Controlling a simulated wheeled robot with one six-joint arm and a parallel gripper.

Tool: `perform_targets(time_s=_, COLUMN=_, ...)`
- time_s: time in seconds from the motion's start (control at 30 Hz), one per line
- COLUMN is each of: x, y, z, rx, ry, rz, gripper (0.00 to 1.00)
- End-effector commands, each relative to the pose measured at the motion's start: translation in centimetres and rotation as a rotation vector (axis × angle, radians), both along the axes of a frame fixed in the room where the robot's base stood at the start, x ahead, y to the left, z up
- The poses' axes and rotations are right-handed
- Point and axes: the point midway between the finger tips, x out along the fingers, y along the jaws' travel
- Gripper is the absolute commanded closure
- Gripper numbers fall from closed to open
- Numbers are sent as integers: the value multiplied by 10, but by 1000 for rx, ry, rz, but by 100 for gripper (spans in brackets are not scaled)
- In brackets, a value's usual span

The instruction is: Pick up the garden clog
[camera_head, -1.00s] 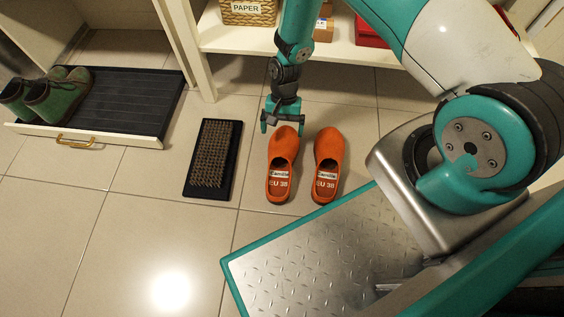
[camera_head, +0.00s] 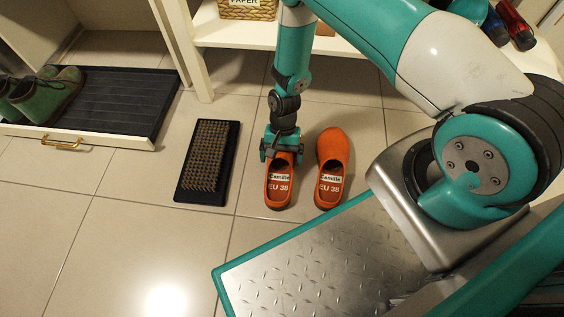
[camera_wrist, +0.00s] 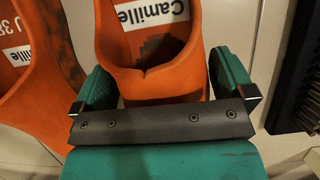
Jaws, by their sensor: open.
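Two orange garden clogs stand side by side on the tiled floor, with "Camille" and "EU 38" on their insoles. My gripper (camera_head: 281,150) is open and pointed down over the left clog (camera_head: 276,189), hiding part of its toe end. In the wrist view this clog (camera_wrist: 165,84) lies between the two spread green fingers, one on each side. I cannot tell whether the fingers touch it. The right clog (camera_head: 331,148) stands free beside it and shows at the left edge of the wrist view (camera_wrist: 38,82).
A bristle boot brush (camera_head: 208,160) lies left of the clogs. A black boot tray (camera_head: 118,100) holds green boots (camera_head: 45,95) at the far left. A white shelf (camera_head: 236,32) stands behind. My metal base deck is close in front.

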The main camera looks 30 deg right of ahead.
Motion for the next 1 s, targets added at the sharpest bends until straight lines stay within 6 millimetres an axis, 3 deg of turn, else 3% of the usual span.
perform_targets(time_s=0.43, x=0, y=0, z=-2, rx=0, ry=0, rz=0, gripper=0)
perform_targets(time_s=0.6, x=0, y=0, z=-2, rx=1, ry=-1, rz=0, gripper=33)
perform_targets(time_s=0.87, x=1, y=0, z=0, rx=0, ry=-1, rz=0, gripper=34)
perform_targets(time_s=1.0, x=1, y=0, z=10, rx=0, ry=-1, rz=0, gripper=34)
